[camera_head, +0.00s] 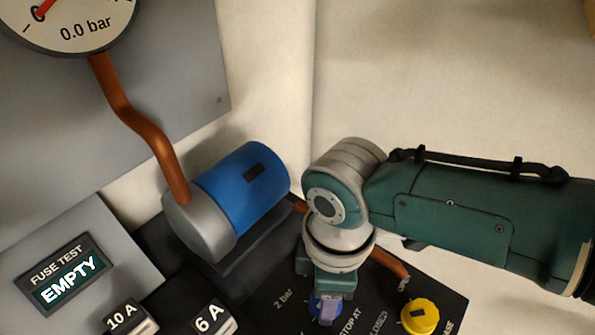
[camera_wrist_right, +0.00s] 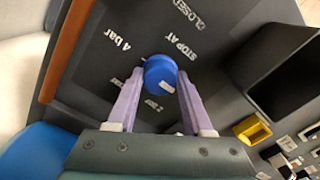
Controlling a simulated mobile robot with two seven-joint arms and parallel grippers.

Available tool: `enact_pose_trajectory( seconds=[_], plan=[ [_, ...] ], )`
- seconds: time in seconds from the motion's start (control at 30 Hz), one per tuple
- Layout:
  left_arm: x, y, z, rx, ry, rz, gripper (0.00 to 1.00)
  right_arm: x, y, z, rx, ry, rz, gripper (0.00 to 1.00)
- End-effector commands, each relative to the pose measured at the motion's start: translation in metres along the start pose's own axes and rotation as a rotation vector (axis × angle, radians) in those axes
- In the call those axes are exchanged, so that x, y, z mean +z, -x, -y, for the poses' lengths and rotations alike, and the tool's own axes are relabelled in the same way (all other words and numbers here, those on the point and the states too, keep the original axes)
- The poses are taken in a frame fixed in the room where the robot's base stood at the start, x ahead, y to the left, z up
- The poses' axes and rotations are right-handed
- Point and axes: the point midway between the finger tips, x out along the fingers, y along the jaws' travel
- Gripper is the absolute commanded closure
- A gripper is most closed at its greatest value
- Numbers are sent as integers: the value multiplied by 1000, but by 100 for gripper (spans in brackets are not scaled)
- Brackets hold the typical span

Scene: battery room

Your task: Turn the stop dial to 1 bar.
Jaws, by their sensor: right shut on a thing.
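The blue stop dial (camera_wrist_right: 160,76) stands on a dark panel (camera_wrist_right: 97,78) in the right wrist view. White labels around it read "STOP AT", "CLOSED" and "4 bar"; another below it is partly covered. My right gripper (camera_wrist_right: 161,80) has its two lilac fingers on opposite sides of the dial, shut on it. In the head view the dial (camera_head: 315,303) is mostly hidden by my right gripper (camera_head: 327,312), with a "2 bar" label to its left. I cannot tell which setting the dial points to. My left gripper is not in view.
A round gauge (camera_head: 68,18) reads 0.0 bar. A blue cylinder with grey end (camera_head: 245,185) and a copper pipe (camera_head: 135,118) stand left of my arm. A yellow knob (camera_head: 419,316) sits right of the dial. A fuse test display (camera_head: 68,281) reads EMPTY, near 10 A (camera_head: 127,317) and 6 A (camera_head: 212,319) blocks.

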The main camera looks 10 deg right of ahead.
Motion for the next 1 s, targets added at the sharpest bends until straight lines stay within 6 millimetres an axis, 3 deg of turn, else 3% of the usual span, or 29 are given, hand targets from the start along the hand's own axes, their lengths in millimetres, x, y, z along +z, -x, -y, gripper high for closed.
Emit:
enact_pose_trajectory(
  seconds=[0.37, 0.4, 0.67, 1.0],
  plan=[
    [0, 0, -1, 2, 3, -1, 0, 0, 0, 0, 0, 9, 0, 100],
    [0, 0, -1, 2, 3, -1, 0, 0, 0, 0, 0, 9, 0, 48],
    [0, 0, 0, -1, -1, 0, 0, 0, 0, 0, 0, 7, 0, 19],
    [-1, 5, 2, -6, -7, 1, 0, 0, 9, 0, 0, 7, 0, 19]
  ],
)
